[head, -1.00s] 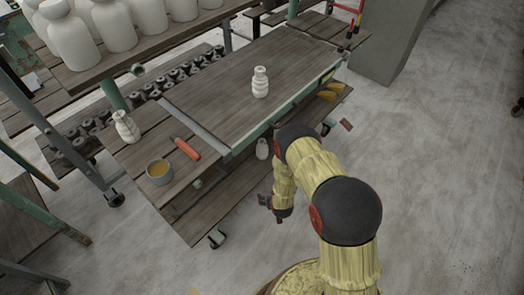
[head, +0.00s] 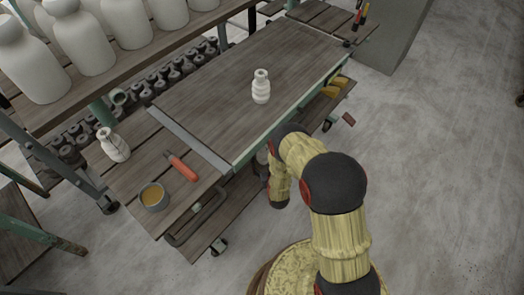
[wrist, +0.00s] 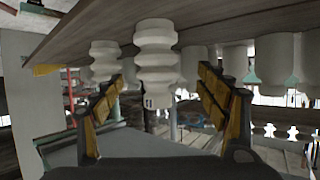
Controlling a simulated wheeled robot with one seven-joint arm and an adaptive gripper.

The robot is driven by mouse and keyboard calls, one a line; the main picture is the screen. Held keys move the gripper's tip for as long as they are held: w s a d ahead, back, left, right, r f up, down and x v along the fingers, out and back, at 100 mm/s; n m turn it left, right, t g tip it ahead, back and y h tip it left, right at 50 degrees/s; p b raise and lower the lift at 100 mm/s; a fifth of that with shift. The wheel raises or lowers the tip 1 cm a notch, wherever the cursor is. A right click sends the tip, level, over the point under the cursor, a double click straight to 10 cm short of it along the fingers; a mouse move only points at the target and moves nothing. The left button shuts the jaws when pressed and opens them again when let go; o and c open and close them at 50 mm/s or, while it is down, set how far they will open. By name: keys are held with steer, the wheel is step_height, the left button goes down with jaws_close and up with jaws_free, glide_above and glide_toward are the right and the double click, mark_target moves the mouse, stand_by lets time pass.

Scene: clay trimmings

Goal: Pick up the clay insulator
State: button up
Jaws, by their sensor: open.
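A white ribbed clay insulator (head: 261,87) stands upright on the wooden table top in the head view. A second white piece (head: 113,145) sits on the lower planks at the left. In the wrist view, which looks upside down, a ribbed white insulator (wrist: 157,62) shows between the fingers of my gripper (wrist: 159,77); its neck points down in the picture. The fingers are open, with a gap on either side of it, and do not touch it. A similar ribbed piece (wrist: 105,60) is further left. In the head view my gripper's fingers cannot be made out.
An orange-handled tool (head: 181,167) and a cup with amber contents (head: 154,197) lie on the left planks. Large white vessels (head: 84,40) stand on the back shelf. A lower shelf runs under the table's front edge.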

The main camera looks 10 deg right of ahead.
mark_target(263, 154)
steer(key=b+x, duration=0.1)
steer(key=x, duration=0.2)
steer(key=b+x, duration=0.1)
steer(key=x, duration=0.2)
steer(key=shift+w+d+f+b, duration=0.2)
steer(key=shift+f+b, duration=0.15)
steer(key=shift+f, duration=0.05)
steer(key=shift+c, duration=0.8)
steer(key=c, duration=1.6)
steer(key=shift+r, duration=0.15)
steer(key=shift+c, duration=0.3)
